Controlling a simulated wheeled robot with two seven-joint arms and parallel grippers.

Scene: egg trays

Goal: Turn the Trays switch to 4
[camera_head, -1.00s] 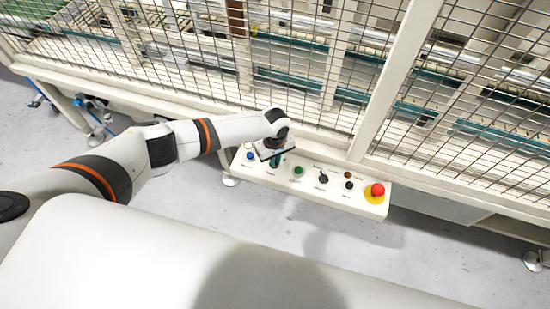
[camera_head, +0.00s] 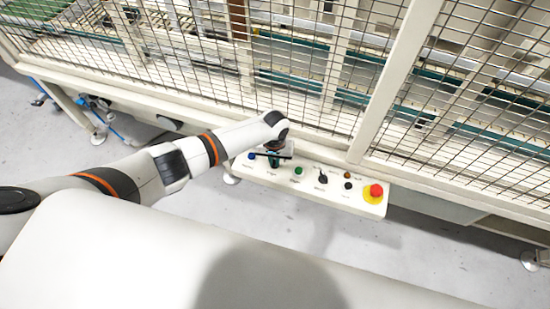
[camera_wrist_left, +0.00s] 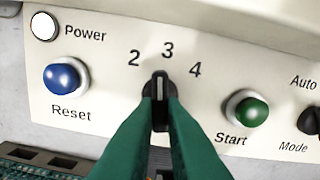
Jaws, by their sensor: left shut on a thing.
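The Trays switch (camera_wrist_left: 160,84) is a black rotary knob below the printed numbers 2, 3 and 4 on the white control panel (camera_wrist_left: 105,72). Its white pointer line stands upright, toward the 3. My left gripper (camera_wrist_left: 160,108) has its two green fingers shut on the knob, one on each side, in the left wrist view. In the head view my left gripper (camera_head: 275,160) is at the left part of the panel, and the knob itself is hidden there. My right gripper is not in view.
The blue Reset button (camera_wrist_left: 62,77) is left of the knob and the green Start button (camera_wrist_left: 247,110) is right of it. The Mode switch (camera_head: 322,178) and a red emergency stop (camera_head: 375,191) sit further right. A wire mesh fence (camera_head: 300,60) stands behind the panel.

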